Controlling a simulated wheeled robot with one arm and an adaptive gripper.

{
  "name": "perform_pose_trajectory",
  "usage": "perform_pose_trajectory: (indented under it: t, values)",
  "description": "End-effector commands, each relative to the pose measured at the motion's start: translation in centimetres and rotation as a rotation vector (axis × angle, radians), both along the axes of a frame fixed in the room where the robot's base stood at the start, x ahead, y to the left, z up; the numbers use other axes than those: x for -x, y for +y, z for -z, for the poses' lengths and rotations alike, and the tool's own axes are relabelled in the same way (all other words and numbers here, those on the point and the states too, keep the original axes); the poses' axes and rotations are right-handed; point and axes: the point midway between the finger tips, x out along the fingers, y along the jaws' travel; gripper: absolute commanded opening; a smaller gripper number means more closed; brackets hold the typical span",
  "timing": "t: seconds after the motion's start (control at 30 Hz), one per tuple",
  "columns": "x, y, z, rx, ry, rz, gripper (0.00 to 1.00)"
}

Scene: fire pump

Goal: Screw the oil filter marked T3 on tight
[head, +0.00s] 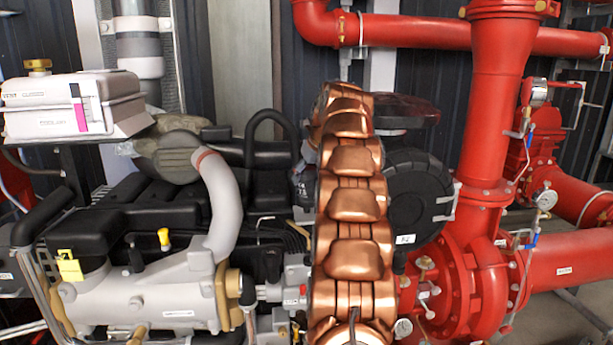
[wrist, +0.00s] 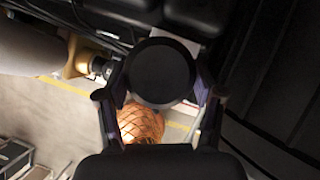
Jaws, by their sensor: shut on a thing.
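In the wrist view, a round black part that looks like the oil filter (wrist: 162,72) sits between the two fingers of my gripper (wrist: 160,90). The fingers touch it on both sides and are shut on it. I see it end-on. No T3 marking is readable on it. Its far end and any thread or seat are hidden behind it, so I cannot tell how tightly it sits. In the head view my copper-coloured arm stands upright in the middle and my gripper and the filter do not show.
Black engine parts (wrist: 195,14) lie close above the filter in the wrist view. A pale pipe with a brass-coloured fitting (wrist: 80,58) is at upper left. An orange patterned rounded thing (wrist: 140,124) shows below. Red pump pipework (head: 485,230) stands right of my arm in the head view.

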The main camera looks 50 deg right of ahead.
Motion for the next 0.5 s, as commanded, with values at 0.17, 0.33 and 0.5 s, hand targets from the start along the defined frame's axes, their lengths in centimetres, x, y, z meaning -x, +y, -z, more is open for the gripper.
perform_pose_trajectory:
  t: [0.17,0.33,0.5]
  values:
    - [-0.5,-0.5,0.1,0.002,-0.002,0.002,0.12]
    - [-1.0,-0.7,0.3,0.002,-0.002,-0.002,0.12]
    - [-1.1,-0.6,1.0,0.0,-0.001,-0.003,0.12]
